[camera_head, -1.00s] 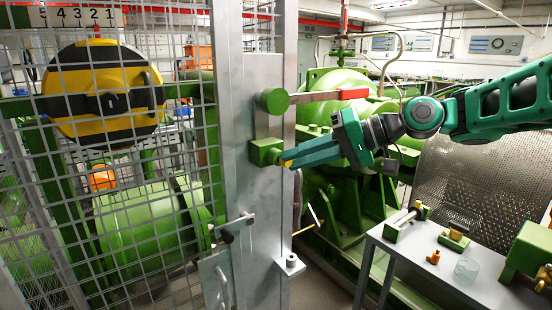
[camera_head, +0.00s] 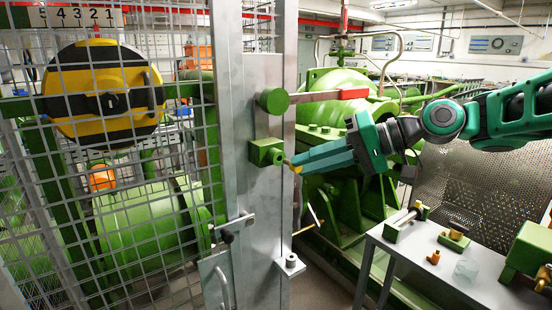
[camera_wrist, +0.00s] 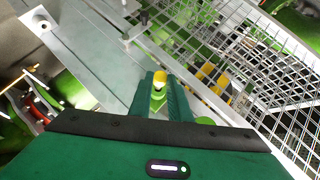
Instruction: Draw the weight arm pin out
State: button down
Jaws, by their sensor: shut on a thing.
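The weight arm (camera_head: 320,96) is a grey bar with a red end, running right from a round green knob on the grey post. Below it, a green block (camera_head: 264,151) is fixed to the post. A thin brass-coloured pin (camera_head: 288,162) shows between the block and my fingertips. Its inner end is hidden, so I cannot tell whether it is still in the block. My gripper (camera_head: 298,164) is shut on the pin, just right of the block. In the wrist view, something yellow (camera_wrist: 159,77) shows between the fingertips; I cannot tell pin from finger pad.
A wire mesh cage (camera_head: 130,210) stands left of the grey post (camera_head: 258,215), with a yellow-and-black weight (camera_head: 105,92) behind it. Green machinery (camera_head: 340,190) lies behind my gripper. A grey table (camera_head: 440,262) with small parts and a glass stands at lower right.

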jog(key=shift+s+d, duration=0.55)
jog(key=shift+s, duration=0.35)
